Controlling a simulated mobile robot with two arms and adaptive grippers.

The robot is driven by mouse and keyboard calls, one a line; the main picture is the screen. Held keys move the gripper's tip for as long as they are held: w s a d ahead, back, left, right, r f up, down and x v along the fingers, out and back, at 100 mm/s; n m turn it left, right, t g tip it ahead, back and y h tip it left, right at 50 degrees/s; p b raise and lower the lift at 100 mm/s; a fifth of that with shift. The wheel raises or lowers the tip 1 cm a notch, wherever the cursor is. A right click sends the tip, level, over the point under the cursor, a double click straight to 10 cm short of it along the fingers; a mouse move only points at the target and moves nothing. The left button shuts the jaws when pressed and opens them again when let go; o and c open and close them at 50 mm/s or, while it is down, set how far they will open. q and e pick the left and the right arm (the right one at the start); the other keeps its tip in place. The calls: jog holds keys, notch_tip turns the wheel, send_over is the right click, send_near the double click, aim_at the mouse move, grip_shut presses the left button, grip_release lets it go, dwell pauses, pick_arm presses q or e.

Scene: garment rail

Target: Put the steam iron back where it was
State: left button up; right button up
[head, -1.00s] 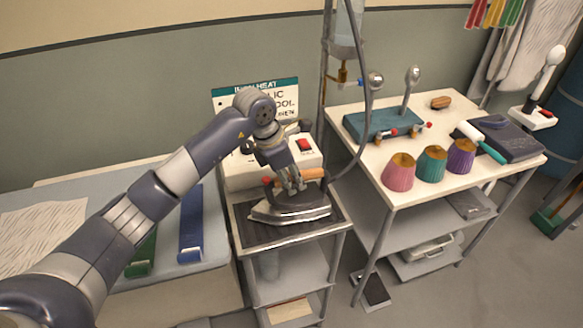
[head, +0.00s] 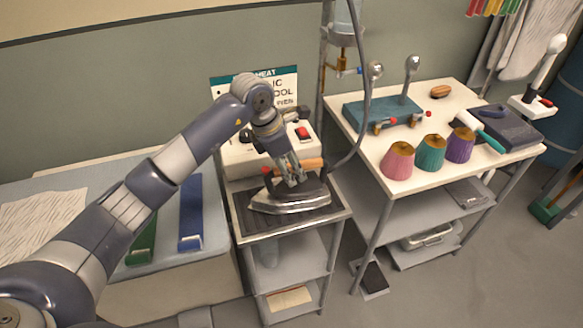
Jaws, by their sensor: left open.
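The steam iron (head: 290,201) has a dark body, a silver soleplate edge and a wooden handle (head: 312,163). It rests on the dark mat (head: 244,222) on top of the small grey trolley, with its tip to the left. My left gripper (head: 294,183) is at the iron, its fingers pointing down in front of the handle. The fingers are open, and the arm hides part of the handle. I cannot tell whether the fingers touch the iron. My right gripper is not in view.
A white control box (head: 248,158) with a red switch stands behind the iron. A hose hangs down to the iron's right. The white table (head: 362,143) at right holds several thread cones and tools. A padded board (head: 170,200) lies left of the trolley.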

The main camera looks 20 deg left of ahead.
pick_arm(q)
jog(key=b+v, duration=0.2)
jog(key=v, duration=0.8)
jog(key=shift+s+a+r, duration=0.15)
jog(key=shift+s+r, duration=0.05)
jog(key=shift+r, duration=0.45)
